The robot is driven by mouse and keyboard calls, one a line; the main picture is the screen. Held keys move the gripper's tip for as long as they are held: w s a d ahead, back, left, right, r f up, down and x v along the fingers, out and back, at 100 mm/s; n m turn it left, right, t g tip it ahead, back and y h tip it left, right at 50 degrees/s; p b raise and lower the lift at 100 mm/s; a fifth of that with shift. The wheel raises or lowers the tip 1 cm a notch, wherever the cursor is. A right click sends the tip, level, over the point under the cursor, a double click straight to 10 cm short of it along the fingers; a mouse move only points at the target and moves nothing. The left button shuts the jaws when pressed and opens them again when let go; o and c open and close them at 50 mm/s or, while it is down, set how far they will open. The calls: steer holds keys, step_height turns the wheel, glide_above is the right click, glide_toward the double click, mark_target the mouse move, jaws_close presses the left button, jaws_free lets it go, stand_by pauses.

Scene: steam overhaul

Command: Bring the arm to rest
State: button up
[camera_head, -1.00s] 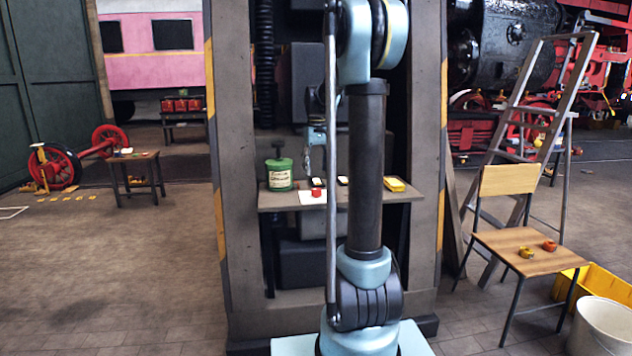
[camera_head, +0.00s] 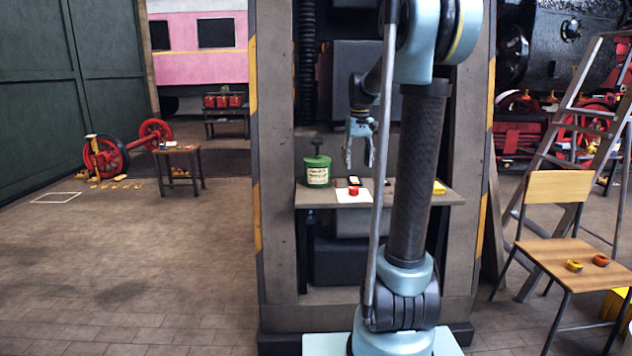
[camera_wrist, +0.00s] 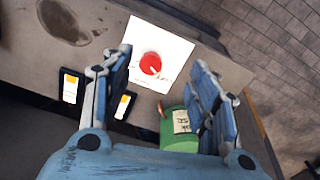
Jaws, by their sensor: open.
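My gripper (camera_head: 359,146) hangs from my arm in the head view, fingers pointing down, in front of the opening of a grey frame. It is open and empty, above a shelf (camera_head: 433,194). In the wrist view my gripper (camera_wrist: 160,88) has its two blue fingers spread apart. Between and beyond them lie a white sheet (camera_wrist: 138,38) and a round red object (camera_wrist: 151,64). The fingers look apart from everything on the shelf. My arm's upright links hide part of the shelf in the head view.
A green can (camera_head: 317,172) stands at the shelf's left end, close to the gripper. Dark-framed cards (camera_wrist: 70,86) lie beside the sheet. A grey frame (camera_head: 276,230) surrounds the shelf. A chair (camera_head: 560,248) and ladder (camera_head: 590,130) stand right.

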steer(key=s+f, duration=0.6)
steer(key=s, duration=0.5)
steer(key=s+f+m+t, duration=0.1)
steer(key=s+f, duration=0.6)
steer(key=s, duration=0.5)
steer(key=s+f+m+t, duration=0.1)
steer(key=s+f, duration=0.5)
steer(key=s, duration=0.5)
steer(key=shift+s+f, duration=0.25)
steer(key=shift+s, duration=0.1)
steer(key=shift+w, duration=0.1)
steer(key=shift+w+f, duration=0.2)
steer(key=shift+w, duration=0.15)
steer(key=shift+c, duration=0.3)
